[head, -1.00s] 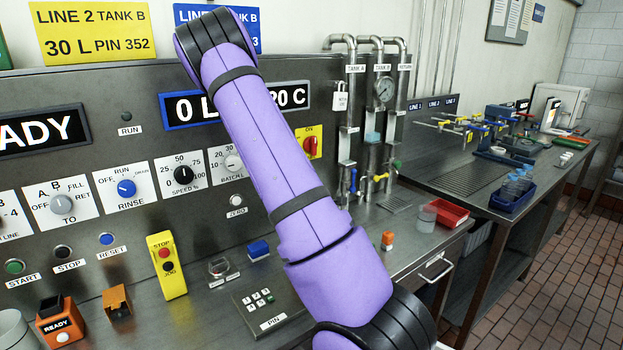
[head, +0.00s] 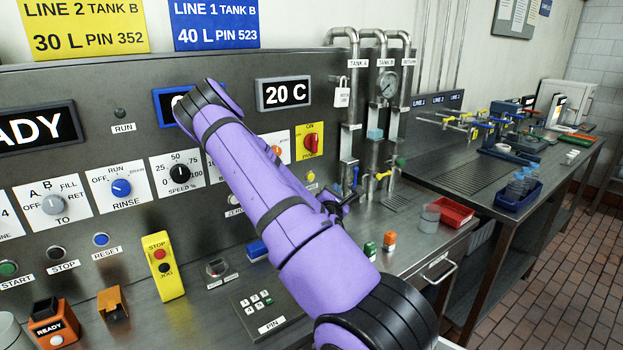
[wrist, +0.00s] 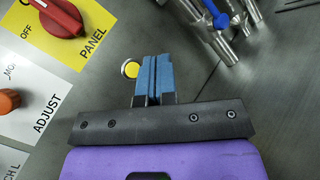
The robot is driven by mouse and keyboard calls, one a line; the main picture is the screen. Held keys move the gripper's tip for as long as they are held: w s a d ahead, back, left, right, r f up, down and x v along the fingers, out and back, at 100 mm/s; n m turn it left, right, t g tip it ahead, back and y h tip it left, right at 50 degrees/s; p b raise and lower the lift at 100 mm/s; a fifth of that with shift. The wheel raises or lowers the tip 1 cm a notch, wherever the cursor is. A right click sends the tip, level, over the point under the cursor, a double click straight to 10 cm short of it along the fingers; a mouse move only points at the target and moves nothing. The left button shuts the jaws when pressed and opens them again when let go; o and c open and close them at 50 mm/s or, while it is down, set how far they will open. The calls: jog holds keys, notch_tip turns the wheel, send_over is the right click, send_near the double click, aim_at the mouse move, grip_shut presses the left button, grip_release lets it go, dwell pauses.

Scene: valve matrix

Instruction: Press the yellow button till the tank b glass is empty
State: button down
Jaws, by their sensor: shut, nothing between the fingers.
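The yellow button (head: 310,177) is a small round button low on the right of the grey panel, below the red panel switch. In the wrist view the yellow button (wrist: 131,69) has a metal ring and lies just left of my blue fingertips (wrist: 152,60). My gripper is shut and empty. Whether a finger touches the ring, I cannot tell. In the head view my purple arm mostly hides my gripper. The tank B pipe (head: 386,45) has a gauge, and a light blue glass section (head: 374,134) shows below it. Its exact level is too small to read.
The red panel switch (head: 311,142) is close by, also in the wrist view (wrist: 58,15). Blue (head: 355,178) and yellow (head: 383,176) valve handles stick out on the pipes at the right. A clear cup (head: 429,218) and red tray (head: 455,212) stand on the bench.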

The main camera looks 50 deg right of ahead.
jog(key=shift+w+d, duration=0.45)
jog(key=shift+w, duration=0.95)
jog(key=shift+w+d, duration=0.45)
jog(key=shift+w, duration=0.95)
jog(key=shift+w+d, duration=0.45)
jog(key=shift+w, duration=0.95)
jog(key=shift+w, duration=0.15)
jog(key=shift+w+d, duration=0.1)
jog(key=shift+w, duration=0.15)
jog(key=shift+w+d, duration=0.15)
jog(key=shift+w, duration=0.25)
jog(key=shift+s, duration=0.15)
jog(key=shift+s+a, duration=0.3)
jog(key=shift+s, duration=0.35)
jog(key=shift+s+a, duration=0.25)
jog(key=shift+s, duration=0.55)
jog(key=shift+s+a, duration=0.25)
jog(key=shift+s, duration=0.55)
jog(key=shift+s+a, duration=0.25)
jog(key=shift+s, duration=0.55)
